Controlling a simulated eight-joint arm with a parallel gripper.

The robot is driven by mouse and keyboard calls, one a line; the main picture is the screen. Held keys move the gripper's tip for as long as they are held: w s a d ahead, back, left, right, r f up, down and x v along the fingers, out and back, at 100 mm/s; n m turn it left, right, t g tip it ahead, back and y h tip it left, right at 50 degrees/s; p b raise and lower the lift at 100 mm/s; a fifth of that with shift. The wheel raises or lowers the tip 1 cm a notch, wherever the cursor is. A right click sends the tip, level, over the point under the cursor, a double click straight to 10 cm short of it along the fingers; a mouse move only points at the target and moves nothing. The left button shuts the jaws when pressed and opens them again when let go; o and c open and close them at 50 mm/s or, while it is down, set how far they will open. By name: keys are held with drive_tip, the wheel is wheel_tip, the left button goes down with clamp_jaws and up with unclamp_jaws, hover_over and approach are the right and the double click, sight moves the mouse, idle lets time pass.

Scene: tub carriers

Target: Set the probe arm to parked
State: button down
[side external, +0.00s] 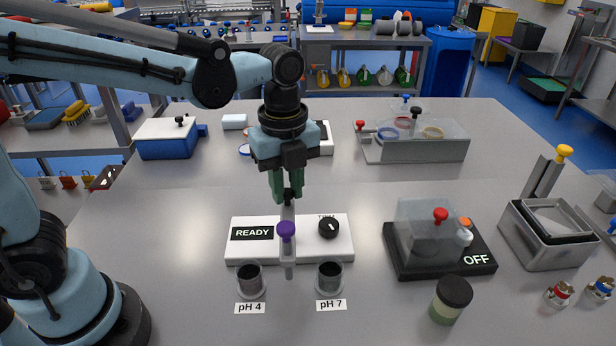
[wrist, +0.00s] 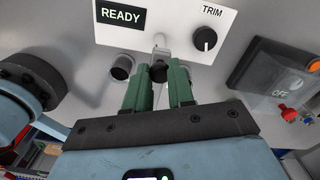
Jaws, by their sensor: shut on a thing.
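The probe arm (side external: 289,258) is a thin grey bar with a purple knob (side external: 286,230) on it. It stands in front of the white meter box (side external: 240,250), between the pH 4 cup (side external: 249,281) and the pH 7 cup (side external: 329,281). The display (side external: 252,233) reads READY. My gripper (side external: 291,196) points down over the box, its green fingers shut at the upper end of the grey bar. In the wrist view, a dark piece sits between the fingertips (wrist: 158,75), with a grey part just beyond. My fingers hide the exact contact.
A black TRIM dial (side external: 328,228) is on the box's right. Farther right are a black-based unit marked OFF (side external: 478,259), a dark-lidded jar (side external: 451,301) and a metal tub (side external: 548,240). A blue and white box (side external: 167,139) and a clear-lidded tray (side external: 425,148) stand behind.

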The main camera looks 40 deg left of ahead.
drive_tip(key=c, duration=1)
unclamp_jaws()
wheel_tip(320, 180, up, 12)
drive_tip(key=shift+r, duration=0.1)
drive_tip(key=s+a+f+n+t, duration=0.1)
drive_tip(key=a+f+n+t, duration=0.1)
drive_tip(key=n, duration=0.5)
drive_tip(key=s+a+f+n+t, duration=0.2)
drive_tip(key=a+f+n, duration=0.2)
drive_tip(key=n, duration=0.4)
drive_tip(key=s+a+f+n+t, duration=0.1)
drive_tip(key=a+f+n+t, duration=0.1)
drive_tip(key=f+n, duration=0.3)
drive_tip(key=shift+s+a+f+n+t, duration=0.2)
drive_tip(key=shift+n+t, duration=0.1)
drive_tip(key=shift+n, duration=0.35)
drive_tip(key=shift+s+a+f+n+t, duration=0.1)
drive_tip(key=shift+s+a+n+t, duration=0.15)
drive_tip(key=shift+n, duration=0.4)
